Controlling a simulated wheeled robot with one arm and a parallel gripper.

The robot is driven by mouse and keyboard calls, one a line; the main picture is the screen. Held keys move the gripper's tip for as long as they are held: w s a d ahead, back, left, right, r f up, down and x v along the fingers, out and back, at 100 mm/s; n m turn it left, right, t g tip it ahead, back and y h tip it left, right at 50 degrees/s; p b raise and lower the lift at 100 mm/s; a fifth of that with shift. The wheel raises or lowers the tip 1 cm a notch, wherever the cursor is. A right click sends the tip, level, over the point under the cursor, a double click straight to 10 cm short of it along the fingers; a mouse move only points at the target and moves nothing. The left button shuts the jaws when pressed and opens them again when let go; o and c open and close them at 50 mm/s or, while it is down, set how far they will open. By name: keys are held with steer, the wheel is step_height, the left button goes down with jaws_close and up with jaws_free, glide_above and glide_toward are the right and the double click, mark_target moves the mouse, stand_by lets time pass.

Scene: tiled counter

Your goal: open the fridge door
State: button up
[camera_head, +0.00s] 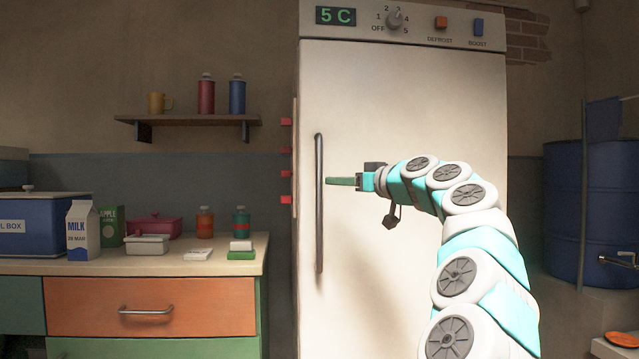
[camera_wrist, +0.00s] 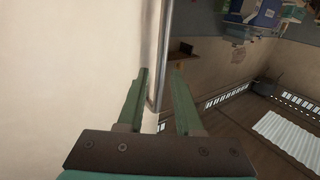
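The fridge door (camera_head: 400,120) is a tall cream panel and looks shut. Its long dark vertical handle (camera_head: 319,230) runs along the door's left side. My gripper (camera_head: 328,181) is at about the handle's mid-height, its green fingertips just right of the handle in the head view. In the wrist view my gripper (camera_wrist: 160,72) is open, with two green fingers apart. The handle (camera_wrist: 165,45) shows as a grey bar between the fingers, closer to the left one. I cannot tell whether either finger touches it.
A control panel (camera_head: 350,31) with a 5 C display tops the fridge. A counter (camera_head: 215,263) with a milk carton (camera_head: 82,231) and small boxes stands left. A shelf (camera_head: 188,119) hangs above it. A blue barrel (camera_head: 562,210) stands right.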

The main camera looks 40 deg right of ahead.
steer(key=w+p, duration=0.1)
steer(key=w, duration=0.6)
steer(key=shift+w+a, duration=0.3)
steer(key=shift+c, duration=0.2)
jaws_close()
stand_by(1.1)
